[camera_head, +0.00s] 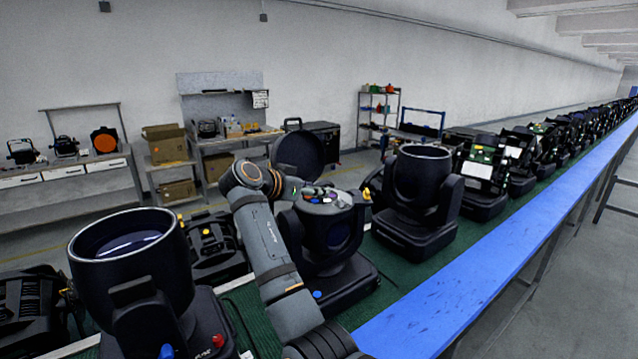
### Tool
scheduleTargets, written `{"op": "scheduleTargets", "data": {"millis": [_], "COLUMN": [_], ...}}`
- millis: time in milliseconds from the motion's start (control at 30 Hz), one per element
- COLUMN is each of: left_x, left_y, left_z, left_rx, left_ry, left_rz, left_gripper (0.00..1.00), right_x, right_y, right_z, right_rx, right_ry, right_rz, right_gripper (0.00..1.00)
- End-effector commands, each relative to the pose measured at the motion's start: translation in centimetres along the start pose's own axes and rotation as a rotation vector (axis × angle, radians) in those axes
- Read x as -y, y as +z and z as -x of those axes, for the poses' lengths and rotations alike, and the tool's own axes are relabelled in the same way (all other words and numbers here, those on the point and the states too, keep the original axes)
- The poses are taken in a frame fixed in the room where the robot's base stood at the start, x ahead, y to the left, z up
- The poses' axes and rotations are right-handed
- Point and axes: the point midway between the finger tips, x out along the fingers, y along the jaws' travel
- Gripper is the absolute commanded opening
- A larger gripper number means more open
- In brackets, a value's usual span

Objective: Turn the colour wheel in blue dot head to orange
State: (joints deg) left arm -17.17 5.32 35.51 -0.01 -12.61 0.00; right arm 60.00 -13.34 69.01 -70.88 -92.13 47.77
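The blue dot head (335,262) is a black moving-head lamp near the middle, with a blue dot (317,295) on its base. Its round lid (298,155) stands tilted up behind it. In its open top I see the colour wheel (325,197), with small coloured patches; which colour is in position is too small to tell. The one arm in view, which I take as my left, rises from the bottom centre and bends right. Its gripper (311,190) is at the wheel's left rear edge. The fingers are too small to show whether they are open or touching.
Another black head (130,255) with a blue knob and red dot stands close at front left. A closed head (420,190) stands to the right, with several open ones beyond. They sit on a green belt (400,268) edged by a blue rail (480,290). Benches line the wall.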

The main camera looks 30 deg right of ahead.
Motion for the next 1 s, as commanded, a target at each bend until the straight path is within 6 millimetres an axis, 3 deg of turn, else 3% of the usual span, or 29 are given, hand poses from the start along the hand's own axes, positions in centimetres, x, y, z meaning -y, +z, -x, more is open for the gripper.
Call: {"op": "scheduleTargets", "data": {"millis": [167, 467, 800, 1000], "left_x": [-2.0, -0.8, -0.8, -0.8], "left_y": [-0.1, -0.1, -0.1, -0.1], "left_z": [1.1, 1.0, 1.0, 1.0], "left_rx": [0.0, 0.0, 0.0, 0.0], "left_ry": [0.025, 0.011, 0.011, 0.011], "left_rz": [0.01, 0.005, 0.005, 0.005], "left_gripper": [0.38, 0.38, 0.38, 0.38], "right_x": [0.0, 0.1, 0.1, 0.1], "right_y": [-0.1, 0.1, 0.0, 0.1], "right_z": [-2.0, -2.5, -2.5, -2.5], "right_rx": [0.0, 0.0, 0.0, 0.0], "right_ry": [0.0, -0.002, -0.002, -0.005], "right_rz": [0.001, 0.0, 0.0, 0.001], "right_gripper": [0.45, 0.45, 0.01, 0.0]}}
